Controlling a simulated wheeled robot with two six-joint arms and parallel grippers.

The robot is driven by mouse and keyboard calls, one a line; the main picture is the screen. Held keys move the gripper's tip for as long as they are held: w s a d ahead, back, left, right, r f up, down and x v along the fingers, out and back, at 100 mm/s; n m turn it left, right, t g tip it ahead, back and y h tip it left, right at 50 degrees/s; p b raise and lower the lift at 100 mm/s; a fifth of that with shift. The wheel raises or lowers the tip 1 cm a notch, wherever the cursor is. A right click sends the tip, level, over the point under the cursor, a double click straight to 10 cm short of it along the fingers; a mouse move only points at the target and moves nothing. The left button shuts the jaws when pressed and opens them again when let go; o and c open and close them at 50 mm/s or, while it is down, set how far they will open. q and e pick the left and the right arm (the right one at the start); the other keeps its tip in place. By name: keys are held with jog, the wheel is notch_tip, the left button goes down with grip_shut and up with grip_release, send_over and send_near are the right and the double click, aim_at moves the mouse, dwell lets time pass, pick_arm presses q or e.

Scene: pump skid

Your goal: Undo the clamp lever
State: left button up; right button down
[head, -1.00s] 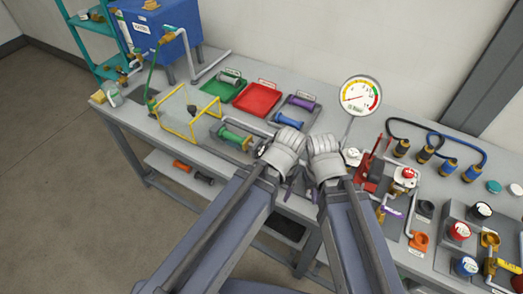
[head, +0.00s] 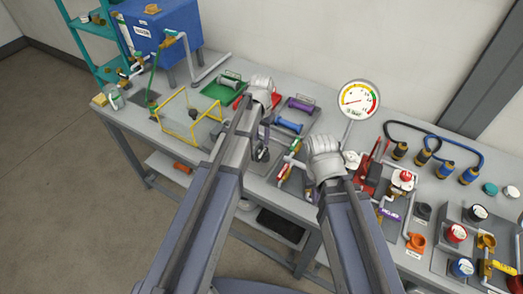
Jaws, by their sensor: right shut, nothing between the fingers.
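A red device with an upright red handle (head: 376,156) stands on the bench just right of my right gripper; it may be the clamp lever, but I cannot tell for sure. A small dark lever-like part (head: 262,153) sits on a grey block beside my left forearm. My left gripper (head: 261,84) is over the red tray at the back of the bench; its fingers are hidden, so its opening does not show. My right gripper (head: 322,143) is shut and empty, left of the red device, with its fingertips mostly hidden.
A round gauge (head: 359,98) stands behind my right gripper. A yellow wire frame (head: 190,117), a green tray (head: 222,92) and a blue roller (head: 290,125) are around my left arm. Thin pipes (head: 290,160) lie between the arms. Black and blue hoses (head: 440,140) are at right.

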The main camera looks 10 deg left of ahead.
aim_at(261, 154)
pick_arm(q)
jog(key=shift+f+b, duration=3.95)
grip_shut()
